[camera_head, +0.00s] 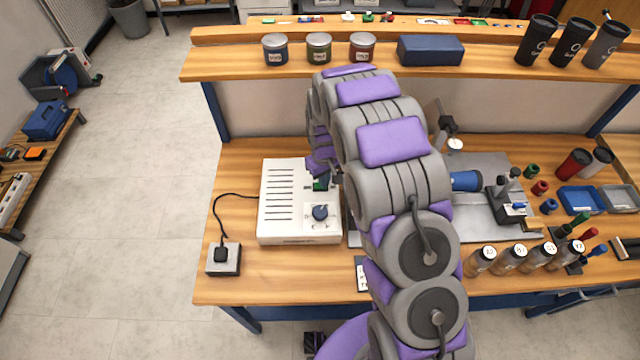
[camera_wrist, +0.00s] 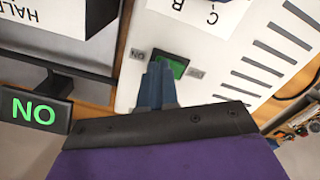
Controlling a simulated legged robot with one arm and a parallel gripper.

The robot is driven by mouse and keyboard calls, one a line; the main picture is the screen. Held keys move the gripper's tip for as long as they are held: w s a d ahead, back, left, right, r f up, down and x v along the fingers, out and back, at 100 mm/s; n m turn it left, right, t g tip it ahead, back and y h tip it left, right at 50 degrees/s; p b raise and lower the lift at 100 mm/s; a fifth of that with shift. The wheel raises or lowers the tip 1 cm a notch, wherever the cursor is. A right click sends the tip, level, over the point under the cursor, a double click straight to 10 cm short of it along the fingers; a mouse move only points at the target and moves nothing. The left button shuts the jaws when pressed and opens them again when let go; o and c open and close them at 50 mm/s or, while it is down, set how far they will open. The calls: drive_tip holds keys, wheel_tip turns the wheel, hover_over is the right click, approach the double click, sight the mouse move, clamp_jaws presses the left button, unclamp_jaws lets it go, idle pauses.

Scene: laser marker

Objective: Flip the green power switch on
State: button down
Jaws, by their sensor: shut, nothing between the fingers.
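The green power switch (camera_head: 319,185) is on top of the white power unit (camera_head: 275,225), near its right side. In the wrist view the green switch (camera_wrist: 174,64) sits in a dark frame between two small grey labels. My gripper (camera_wrist: 158,72) is shut and empty, its blue-grey fingertips right at the near edge of the switch and covering part of it. I cannot tell whether they touch it. In the head view my gripper (camera_head: 322,178) is partly hidden by my arm. Whether the switch is on or off is unclear.
A blue knob (camera_head: 320,212) is on the unit near the switch. A black plug sits in a grey socket box (camera_head: 223,262) at the left. A blue cylinder (camera_head: 466,181) and a metal plate lie to the right.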

drive_tip(key=shift+r+p, duration=1.1)
drive_tip(key=shift+r, duration=2.3)
drive_tip(key=shift+r, duration=0.1)
drive_tip(key=s+d+r+m, duration=0.1)
drive_tip(key=s+d+r, duration=0.2)
drive_tip(key=s+r, duration=0.4)
drive_tip(key=s+d+r+m+g, duration=0.1)
drive_tip(key=s+d+r+m, duration=0.15)
drive_tip(key=s+r, duration=0.5)
drive_tip(key=s+d+r+m, duration=0.1)
drive_tip(key=s+d+r, duration=0.35)
drive_tip(key=s, duration=0.55)
drive_tip(key=s+d+r+m, duration=0.1)
drive_tip(key=s, duration=1.3)
drive_tip(key=shift+s+d+r+g, duration=0.2)
drive_tip(key=shift+s+r+g, duration=0.05)
drive_tip(key=shift+r+g, duration=0.15)
drive_tip(key=shift+m, duration=0.25)
